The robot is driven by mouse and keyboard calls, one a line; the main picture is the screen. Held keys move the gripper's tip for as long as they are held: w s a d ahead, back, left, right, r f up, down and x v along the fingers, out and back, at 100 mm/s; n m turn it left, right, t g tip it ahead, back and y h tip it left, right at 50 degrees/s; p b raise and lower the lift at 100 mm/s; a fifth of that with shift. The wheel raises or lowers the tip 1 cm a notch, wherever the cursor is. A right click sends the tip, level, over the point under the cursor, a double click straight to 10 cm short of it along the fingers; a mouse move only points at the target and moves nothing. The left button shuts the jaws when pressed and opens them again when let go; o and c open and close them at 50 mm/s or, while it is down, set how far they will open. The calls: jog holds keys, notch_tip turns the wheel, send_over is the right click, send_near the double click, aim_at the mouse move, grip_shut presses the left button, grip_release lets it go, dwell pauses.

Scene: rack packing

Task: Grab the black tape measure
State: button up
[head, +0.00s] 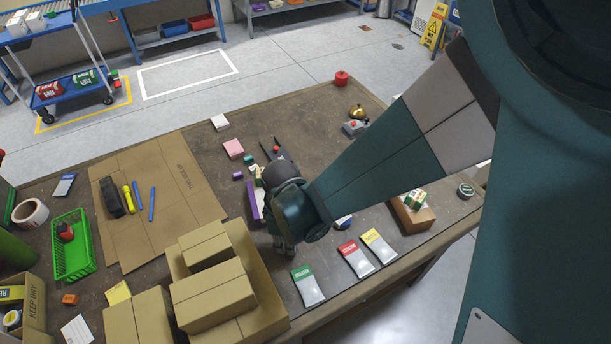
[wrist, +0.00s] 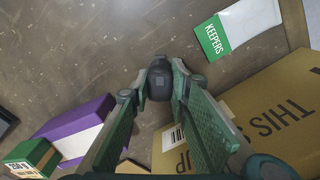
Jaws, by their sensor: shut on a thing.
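My gripper (wrist: 159,73) is shut on a small dark rounded thing (wrist: 160,87), which looks like the black tape measure. It sits between the two fingertips in the wrist view; I cannot tell whether it touches the table. A red and black thing (head: 65,232), perhaps another tape measure, lies in the green basket (head: 75,262) at the left.
A green-topped packet (head: 308,285) lies to the right, also visible in the wrist view (wrist: 238,28). A purple and white box (wrist: 75,133) lies near my fingers. Bare table shows between them.

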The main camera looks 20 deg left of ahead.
jog(key=shift+r, duration=0.1)
jog(key=shift+r+p, duration=1.05)
jog(key=shift+r, duration=3.85)
